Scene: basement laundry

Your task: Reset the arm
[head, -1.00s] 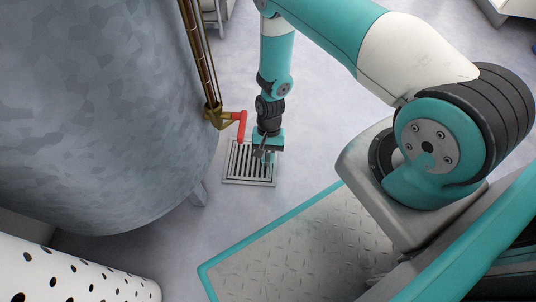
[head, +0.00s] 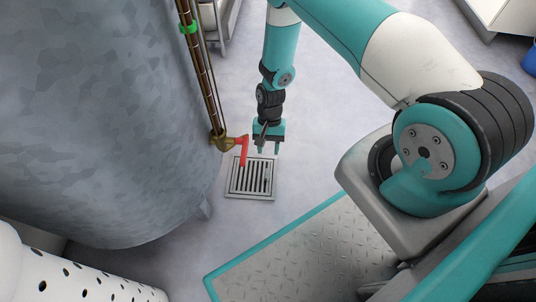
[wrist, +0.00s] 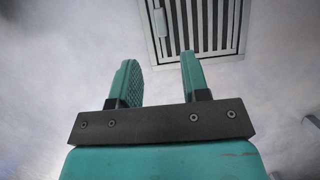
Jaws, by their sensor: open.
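My gripper (head: 268,148) hangs pointing down at the end of my arm, just beyond the floor drain grate in the head view. In the wrist view its two teal fingers (wrist: 160,82) stand apart with nothing between them. A red lever handle (head: 244,151) on a brass valve (head: 223,142) is just left of the gripper, with a gap between them. The handle points down, above the grate.
The slotted drain grate (head: 236,191) lies in the floor and also shows in the wrist view (wrist: 160,24). A large grey tank (head: 100,110) fills the left, with a copper pipe (head: 203,75) beside it. A perforated white drum (head: 75,278) is lower left. Floor right of the gripper is clear.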

